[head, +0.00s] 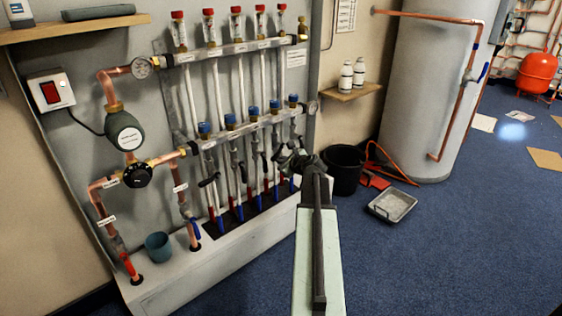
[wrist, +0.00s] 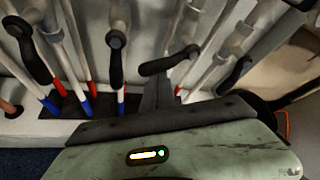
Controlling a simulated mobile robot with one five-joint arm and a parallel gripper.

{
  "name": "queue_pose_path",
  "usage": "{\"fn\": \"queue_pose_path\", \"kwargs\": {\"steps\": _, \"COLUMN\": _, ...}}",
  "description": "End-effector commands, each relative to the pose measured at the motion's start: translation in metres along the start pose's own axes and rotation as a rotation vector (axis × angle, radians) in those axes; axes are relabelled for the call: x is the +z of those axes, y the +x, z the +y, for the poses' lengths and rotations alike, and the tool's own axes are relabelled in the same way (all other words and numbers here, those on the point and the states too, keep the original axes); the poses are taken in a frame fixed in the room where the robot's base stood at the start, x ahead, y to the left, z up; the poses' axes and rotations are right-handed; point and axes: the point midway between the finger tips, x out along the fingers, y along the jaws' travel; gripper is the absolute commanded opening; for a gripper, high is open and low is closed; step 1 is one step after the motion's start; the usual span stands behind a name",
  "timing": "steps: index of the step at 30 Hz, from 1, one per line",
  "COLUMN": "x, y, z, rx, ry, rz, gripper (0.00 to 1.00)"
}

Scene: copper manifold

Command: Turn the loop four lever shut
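The manifold's lower bar (head: 255,122) carries blue-capped valves with black levers below them. My gripper (head: 297,162) is in front of the right-hand end of this row in the head view and hides part of it. In the wrist view its dark fingers (wrist: 163,92) are together, with nothing seen between them. Just above the fingertips a black lever (wrist: 168,62) lies nearly crosswise to its pipe; I cannot tell whether they touch. Other levers, to its left (wrist: 116,60) and right (wrist: 234,75), point mostly down. Loop numbers are not readable, so I cannot confirm which lever is loop four.
White pipes stand close together behind the levers. A black bucket (head: 344,168) and a grey tray (head: 392,205) are on the floor to the right, near the large cylinder (head: 425,90). Blue floor (head: 450,265) is clear at the front right.

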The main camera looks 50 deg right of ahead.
Motion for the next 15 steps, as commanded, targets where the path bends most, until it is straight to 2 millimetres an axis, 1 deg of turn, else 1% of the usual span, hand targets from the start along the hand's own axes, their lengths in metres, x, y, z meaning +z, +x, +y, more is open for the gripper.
{"fn": "queue_pose_path", "kwargs": {"steps": 8, "x": 0.004, "y": -0.002, "z": 0.0, "rx": 0.026, "ry": 0.05, "rz": -0.001, "gripper": 0.0}}
{"fn": "queue_pose_path", "kwargs": {"steps": 15, "x": 0.011, "y": -0.005, "z": 0.0, "rx": 0.082, "ry": 0.155, "rz": -0.002, "gripper": 0.0}}
